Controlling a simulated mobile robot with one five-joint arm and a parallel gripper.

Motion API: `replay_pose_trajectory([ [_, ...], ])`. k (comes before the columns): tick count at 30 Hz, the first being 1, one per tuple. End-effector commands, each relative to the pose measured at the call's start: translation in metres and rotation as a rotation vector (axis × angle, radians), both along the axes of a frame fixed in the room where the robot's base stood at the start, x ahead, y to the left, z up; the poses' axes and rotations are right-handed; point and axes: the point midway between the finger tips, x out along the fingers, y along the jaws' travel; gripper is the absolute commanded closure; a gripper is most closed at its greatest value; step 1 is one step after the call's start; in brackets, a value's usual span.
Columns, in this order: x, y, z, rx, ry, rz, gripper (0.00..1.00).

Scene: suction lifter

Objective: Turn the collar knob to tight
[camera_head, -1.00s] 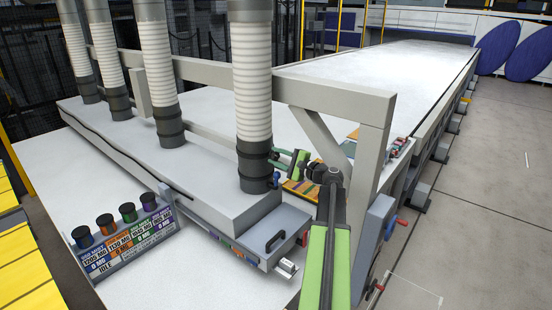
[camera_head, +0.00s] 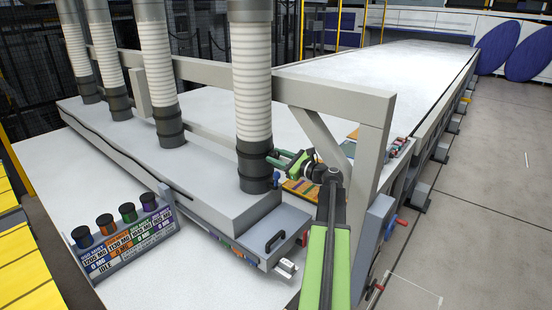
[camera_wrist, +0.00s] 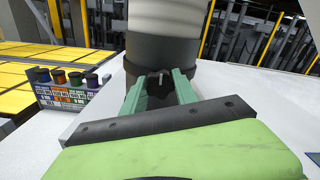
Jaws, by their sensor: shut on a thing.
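The collar knob (camera_wrist: 158,94) is dark with a pale pointer mark and sits on the front of the black collar (camera_wrist: 165,58) at the foot of the nearest white hose. In the wrist view, my gripper (camera_wrist: 159,85) has its two teal fingers on either side of the knob and is shut on it. In the head view, my gripper (camera_head: 276,158) reaches from the right to the side of the same black collar (camera_head: 252,165). The knob itself is hidden there by the fingers. Any tight or loose markings are too small to read.
A grey frame post (camera_head: 372,165) with a diagonal brace stands close to my arm. A display panel (camera_head: 125,240) with several coloured knobs reads IDLE at the lower left. A board of coloured parts (camera_head: 302,190) lies below my gripper.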

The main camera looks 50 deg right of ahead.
Motion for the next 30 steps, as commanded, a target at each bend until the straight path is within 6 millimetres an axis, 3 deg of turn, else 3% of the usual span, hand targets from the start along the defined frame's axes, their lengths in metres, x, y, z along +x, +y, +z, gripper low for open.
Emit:
replay_pose_trajectory([
  [20, -0.0002, 0.0008, -0.0009, 0.057, 0.008, 0.002, 1.00],
  [21, -0.0002, 0.0008, -0.0009, 0.057, 0.008, 0.002, 0.62],
  [25, -0.0001, 0.0005, -0.0006, 0.057, 0.007, 0.002, 0.45],
  [30, 0.0000, 0.0002, -0.0003, 0.057, 0.006, 0.001, 0.44],
])
